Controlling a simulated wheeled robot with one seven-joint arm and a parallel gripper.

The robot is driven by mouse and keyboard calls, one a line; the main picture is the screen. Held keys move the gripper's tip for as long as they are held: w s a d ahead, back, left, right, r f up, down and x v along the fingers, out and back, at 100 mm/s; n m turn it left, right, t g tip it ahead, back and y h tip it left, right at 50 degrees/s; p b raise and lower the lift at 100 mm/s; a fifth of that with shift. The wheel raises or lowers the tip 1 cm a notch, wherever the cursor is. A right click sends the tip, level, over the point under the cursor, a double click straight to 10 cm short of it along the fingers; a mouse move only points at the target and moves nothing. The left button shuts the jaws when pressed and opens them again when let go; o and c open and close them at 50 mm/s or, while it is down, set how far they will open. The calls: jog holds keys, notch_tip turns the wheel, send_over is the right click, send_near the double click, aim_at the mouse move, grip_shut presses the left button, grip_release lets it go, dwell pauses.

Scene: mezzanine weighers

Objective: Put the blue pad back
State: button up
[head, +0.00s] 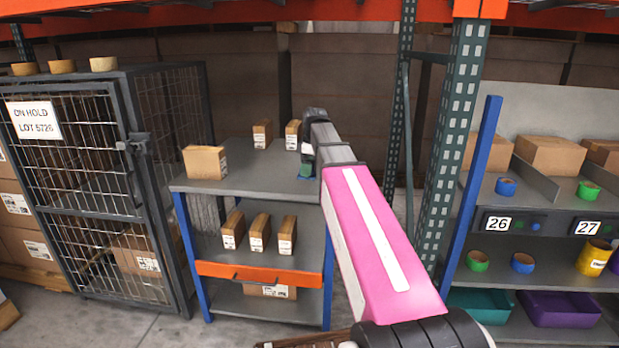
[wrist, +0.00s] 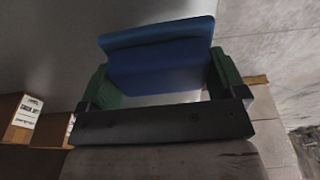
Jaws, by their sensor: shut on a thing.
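The blue pad (wrist: 158,62) fills the top middle of the wrist view, between the two green fingers of my gripper (wrist: 160,82). My gripper is shut on it, with a finger against each side. In the head view my gripper (head: 306,171) is at the right side of the grey top shelf (head: 245,176) of a blue-posted unit. Only a small blue and green patch shows there below my arm. I cannot tell whether the pad touches the shelf.
Cartons stand on the top shelf, one (head: 204,162) at the left and two small ones at the back. A wire cage (head: 75,165) stands left.

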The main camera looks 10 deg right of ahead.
aim_at(309, 186)
jog(key=shift+w+d+f, duration=0.15)
jog(key=shift+d+f, duration=0.2)
jog(key=shift+f, duration=1.9)
jog(key=shift+f, duration=0.15)
jog(key=o, duration=0.6)
jog(key=r, duration=0.4)
jog(key=d+r, duration=0.1)
jog(key=r, duration=0.7)
jog(key=shift+s+d+r, duration=0.15)
jog(key=shift+s+d, duration=0.1)
jog(key=shift+d, duration=0.05)
